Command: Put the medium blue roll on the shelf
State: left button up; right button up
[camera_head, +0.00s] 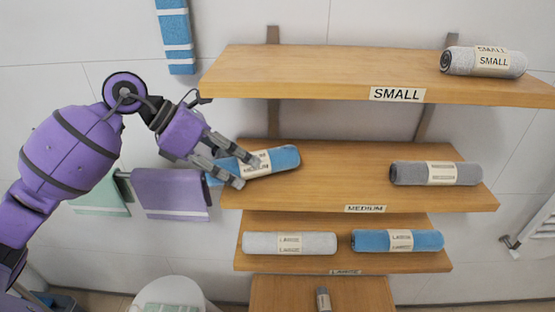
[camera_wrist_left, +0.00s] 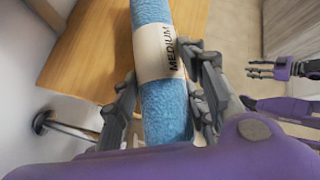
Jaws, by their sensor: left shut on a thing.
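The medium blue roll (camera_head: 283,159) has a cream label reading MEDIUM. In the head view it is at the left end of the shelf marked MEDIUM (camera_head: 340,194), slightly tilted in the picture. My left gripper (camera_head: 240,171) is shut on its left part. In the left wrist view the blue roll (camera_wrist_left: 165,105) lies between the two fingers (camera_wrist_left: 165,95), which press its sides below the label. The roll's far part extends over the wooden shelf (camera_wrist_left: 88,45). Whether its underside touches the board cannot be told. My right gripper (camera_wrist_left: 270,68) shows at the right of the wrist view, fingers spread.
A grey roll (camera_head: 436,173) lies at the right of the MEDIUM shelf, with clear board between. The SMALL shelf (camera_head: 330,72) is above, with a light grey roll (camera_head: 484,62). Below lie a light grey roll (camera_head: 290,243) and a blue LARGE roll (camera_head: 397,240). Towels (camera_head: 170,193) hang left.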

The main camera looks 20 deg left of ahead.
aim_at(269, 156)
pick_arm(q)
jog(key=d, duration=0.1)
jog(key=w+d, duration=0.1)
jog(key=d, duration=0.1)
jog(key=shift+w+r, duration=0.2)
jog(key=shift+w, duration=0.1)
jog(key=shift+w+d+p, duration=0.2)
jog(key=shift+d+p, duration=0.2)
jog(key=shift+d, duration=0.1)
jog(key=d, duration=0.1)
jog(key=w+d, duration=0.1)
jog(key=shift+w+d+p, duration=0.1)
jog(key=shift+d+p, duration=0.2)
jog(key=shift+w+d+f, duration=0.15)
jog(key=shift+f, duration=0.25)
jog(key=shift+w+d+f, duration=0.1)
jog(key=shift+f, duration=0.3)
jog(key=shift+s+a+f, duration=0.15)
jog(key=shift+f, duration=0.1)
jog(key=o, duration=0.9)
jog(key=shift+f, duration=0.15)
jog(key=o, duration=0.5)
pick_arm(e)
jog(key=shift+w+a+r, duration=0.15)
jog(key=shift+w+r, duration=0.2)
jog(key=shift+r, duration=0.15)
jog(key=shift+w+a+r, duration=0.15)
jog(key=shift+w+r, duration=0.15)
jog(key=shift+r, duration=0.2)
